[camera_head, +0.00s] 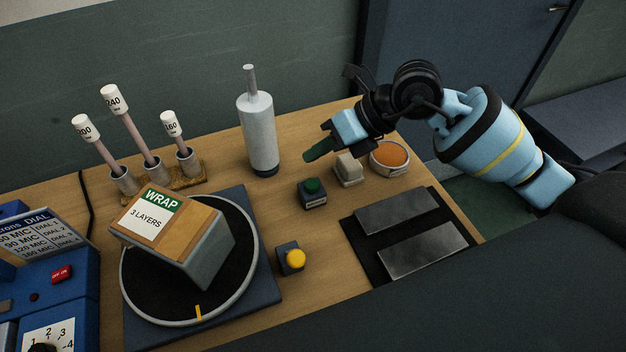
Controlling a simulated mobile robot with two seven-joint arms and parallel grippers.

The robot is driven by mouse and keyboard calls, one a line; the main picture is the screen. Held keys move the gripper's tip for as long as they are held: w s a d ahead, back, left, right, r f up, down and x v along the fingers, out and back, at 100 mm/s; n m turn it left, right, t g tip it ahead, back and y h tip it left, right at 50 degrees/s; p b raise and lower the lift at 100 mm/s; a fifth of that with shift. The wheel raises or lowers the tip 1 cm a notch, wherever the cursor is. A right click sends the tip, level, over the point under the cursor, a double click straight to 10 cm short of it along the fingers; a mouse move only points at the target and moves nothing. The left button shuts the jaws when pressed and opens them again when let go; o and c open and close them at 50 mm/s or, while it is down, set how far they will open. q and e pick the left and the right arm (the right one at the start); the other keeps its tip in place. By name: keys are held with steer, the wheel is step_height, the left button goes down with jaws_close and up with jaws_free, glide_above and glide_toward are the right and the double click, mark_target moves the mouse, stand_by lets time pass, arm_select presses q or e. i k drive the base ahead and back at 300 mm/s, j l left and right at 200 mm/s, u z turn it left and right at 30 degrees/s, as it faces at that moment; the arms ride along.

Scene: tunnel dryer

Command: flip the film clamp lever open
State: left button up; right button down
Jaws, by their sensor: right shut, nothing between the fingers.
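My right gripper (320,149) reaches in from the right above the back of the table. Its dark green fingers are shut with nothing between them. They are above and behind the green-button block (312,195), and to the left of a small beige block (348,169). A pale upright cylinder (258,132) with a thin rod on top stands to the left of the fingers, apart from them. I cannot tell which part is the film clamp lever; none shows clearly. My left gripper is out of view.
A black turntable (142,293) bears a tilted box (213,262) marked WRAP. Also here are a yellow-button block (292,259), an orange-filled bowl (377,168), a black mat (372,263) with two grey plates, several capped tubes (133,137) and a blue dial unit (74,285). Bare wood lies around the buttons.

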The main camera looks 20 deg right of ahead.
mark_target(295, 258)
steer(key=k+l, duration=0.1)
steer(key=l, duration=0.25)
steer(key=k+l, duration=0.1)
steer(key=l, duration=0.25)
steer(key=k+l, duration=0.1)
steer(key=l, duration=0.25)
steer(key=k+l, duration=0.1)
steer(key=l, duration=0.25)
